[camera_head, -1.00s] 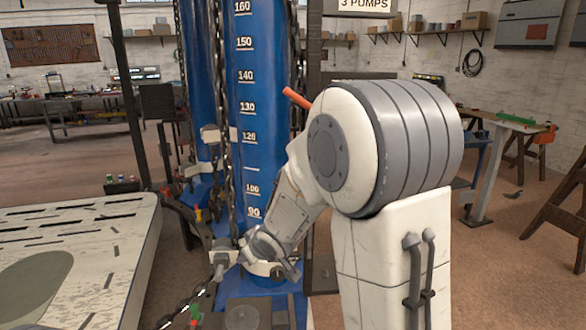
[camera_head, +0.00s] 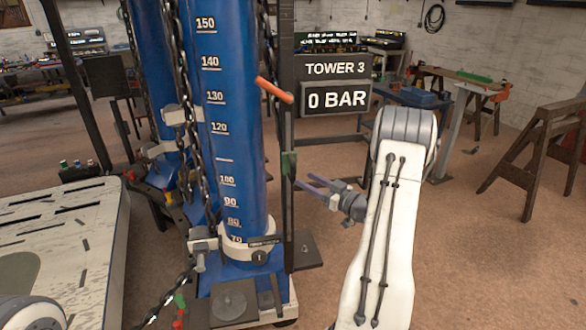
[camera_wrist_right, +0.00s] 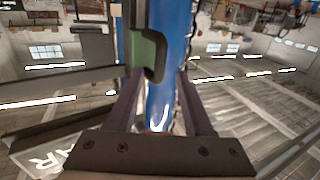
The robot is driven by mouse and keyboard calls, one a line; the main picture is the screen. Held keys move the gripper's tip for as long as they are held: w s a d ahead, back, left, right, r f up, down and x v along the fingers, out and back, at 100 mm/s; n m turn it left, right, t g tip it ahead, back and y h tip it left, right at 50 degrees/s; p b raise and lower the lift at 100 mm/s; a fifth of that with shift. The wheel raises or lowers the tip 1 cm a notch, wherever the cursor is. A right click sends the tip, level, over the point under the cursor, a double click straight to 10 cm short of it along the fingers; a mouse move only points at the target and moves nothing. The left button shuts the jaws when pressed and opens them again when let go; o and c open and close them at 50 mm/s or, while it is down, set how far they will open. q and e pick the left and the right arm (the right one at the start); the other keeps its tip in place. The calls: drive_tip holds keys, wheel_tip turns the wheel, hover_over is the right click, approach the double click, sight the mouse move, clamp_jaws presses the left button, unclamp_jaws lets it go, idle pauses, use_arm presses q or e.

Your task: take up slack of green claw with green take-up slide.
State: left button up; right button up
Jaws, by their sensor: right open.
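The green take-up slide (camera_head: 289,163) appears as a small green block on the dark upright post beside the blue tower (camera_head: 228,130). It also shows in the right wrist view as a green piece in a dark holder (camera_wrist_right: 147,52), just beyond the fingers. My right gripper (camera_head: 303,181) is open and empty, right of and slightly below the slide, fingers pointing left toward it. In the right wrist view the gripper (camera_wrist_right: 160,78) has its two fingers well apart. A green-marked part (camera_head: 180,299) on the chain at lower left may be the green claw. My left gripper is out of view.
An orange handle (camera_head: 274,89) sticks out from the post above the slide. A sign (camera_head: 334,82) reads TOWER 3, 0 BAR. Chains (camera_head: 190,120) hang along the tower. A pale slotted platform (camera_head: 75,240) lies left. Floor right of my arm is open up to a wooden trestle (camera_head: 545,150).

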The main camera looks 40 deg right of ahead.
sight(295, 174)
drive_tip(key=w+p, duration=0.1)
drive_tip(key=w, duration=0.2)
drive_tip(key=w+a+p, duration=0.1)
drive_tip(key=w, duration=0.1)
drive_tip(key=shift+w+r, duration=0.1)
drive_tip(key=shift+w, duration=0.8)
clamp_jaws()
idle(0.6)
